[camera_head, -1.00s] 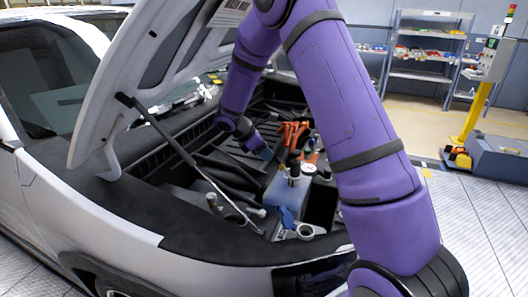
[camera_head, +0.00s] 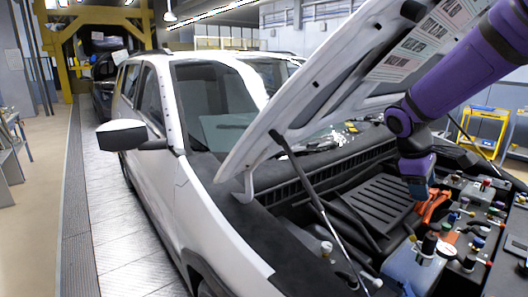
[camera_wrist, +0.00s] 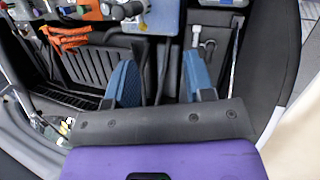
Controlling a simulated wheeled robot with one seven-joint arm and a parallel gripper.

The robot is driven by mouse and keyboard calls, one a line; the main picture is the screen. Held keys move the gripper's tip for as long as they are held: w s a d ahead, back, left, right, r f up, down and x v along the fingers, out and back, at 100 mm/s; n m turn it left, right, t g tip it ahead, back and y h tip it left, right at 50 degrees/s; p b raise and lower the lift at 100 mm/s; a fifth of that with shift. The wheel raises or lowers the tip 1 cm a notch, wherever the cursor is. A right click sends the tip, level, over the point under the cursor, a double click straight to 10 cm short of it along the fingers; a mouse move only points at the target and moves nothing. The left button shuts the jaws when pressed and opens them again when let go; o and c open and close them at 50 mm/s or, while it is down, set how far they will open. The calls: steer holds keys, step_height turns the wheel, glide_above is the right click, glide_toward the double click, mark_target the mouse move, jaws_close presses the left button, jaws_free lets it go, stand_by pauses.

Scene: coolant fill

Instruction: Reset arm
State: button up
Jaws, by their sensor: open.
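My gripper (camera_head: 418,188) hangs over the open engine bay of the white car (camera_head: 222,215), pointing down near some orange cables (camera_head: 433,205). In the wrist view my gripper (camera_wrist: 160,78) shows two blue finger pads set wide apart. Nothing is held between them. A pale blue tank (camera_head: 408,268) with a black cap (camera_head: 430,243) stands in the bay, below and apart from my gripper. My purple arm comes in from the upper right beside the raised hood.
The raised hood (camera_head: 330,75) and its thin prop rod (camera_head: 322,208) stand left of my arm. Caps and fittings crowd the bay's right side. A yellow cart (camera_head: 484,128) stands behind. The floor left of the car is clear.

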steer(key=s+a+r+m+t+y, duration=0.1)
steer(key=s+a+r+m, duration=0.1)
steer(key=s, duration=0.6)
steer(key=s+a+r+m+t+y, duration=0.2)
steer(key=s+r+m, duration=0.1)
steer(key=s, duration=0.5)
steer(key=s+a+r+m+t+y, duration=0.1)
steer(key=s+a+r+m+t, duration=0.1)
steer(key=s, duration=0.6)
steer(key=shift+a+r+m+y, duration=0.4)
steer(key=shift+r+m, duration=0.45)
steer(key=shift+m, duration=0.05)
